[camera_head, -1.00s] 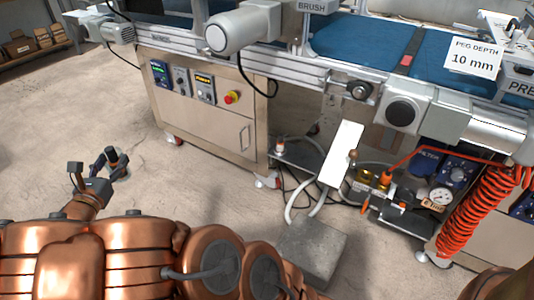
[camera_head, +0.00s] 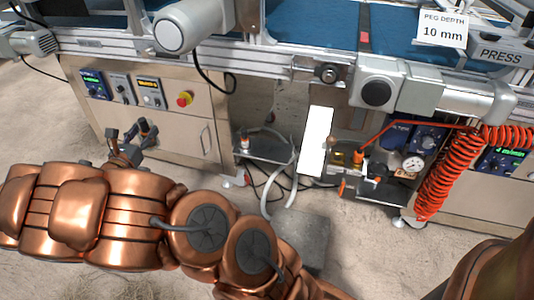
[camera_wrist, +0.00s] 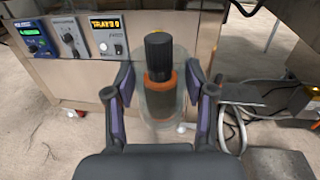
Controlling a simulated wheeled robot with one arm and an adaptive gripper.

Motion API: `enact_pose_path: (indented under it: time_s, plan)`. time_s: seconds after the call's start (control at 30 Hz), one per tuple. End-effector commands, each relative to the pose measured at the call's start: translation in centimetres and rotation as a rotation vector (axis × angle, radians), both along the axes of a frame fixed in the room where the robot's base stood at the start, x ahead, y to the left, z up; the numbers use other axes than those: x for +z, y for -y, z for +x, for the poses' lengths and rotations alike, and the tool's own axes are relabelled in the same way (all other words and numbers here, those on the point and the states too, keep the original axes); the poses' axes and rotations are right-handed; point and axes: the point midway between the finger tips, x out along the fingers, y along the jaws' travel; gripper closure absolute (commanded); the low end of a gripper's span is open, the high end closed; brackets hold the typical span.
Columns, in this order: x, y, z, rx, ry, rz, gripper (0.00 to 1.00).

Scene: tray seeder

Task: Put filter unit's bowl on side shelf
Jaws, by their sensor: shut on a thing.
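My gripper (camera_wrist: 160,88) is shut on the filter unit's bowl (camera_wrist: 152,108), a clear cup with an orange ring and a black knob inside or at its top. The bowl is roughly upright between the two fingers in the wrist view. In the head view my gripper (camera_head: 135,140) is in front of the cabinet, and the clear bowl is hard to make out. A small dark shelf (camera_head: 272,154), apparently the side shelf, stands right of the cabinet; its edge also shows in the wrist view (camera_wrist: 246,101). My gripper is left of it.
The cabinet (camera_head: 190,140) with dials and a red button is close behind my gripper. A small item (camera_head: 244,143) stands at the shelf's left end. Pale hoses (camera_head: 284,190), a white panel (camera_head: 315,142) and an orange coiled hose (camera_head: 440,185) lie to the right.

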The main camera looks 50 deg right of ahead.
Motion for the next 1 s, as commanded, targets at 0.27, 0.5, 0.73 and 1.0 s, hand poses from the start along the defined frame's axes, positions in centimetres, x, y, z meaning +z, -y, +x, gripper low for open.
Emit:
enact_pose_path:
  time_s: [0.27, 0.5, 0.73, 1.0]
  plan:
    - [-2.9, 8.7, -0.5, -0.105, -0.003, -0.006, 0.82]
    - [-5.2, 16.0, -2.0, -0.192, -0.003, -0.007, 0.82]
    - [-7.6, 23.0, -4.5, -0.275, -0.006, -0.005, 0.82]
    - [-10.5, 30.9, -8.6, -0.374, -0.006, 0.001, 0.82]
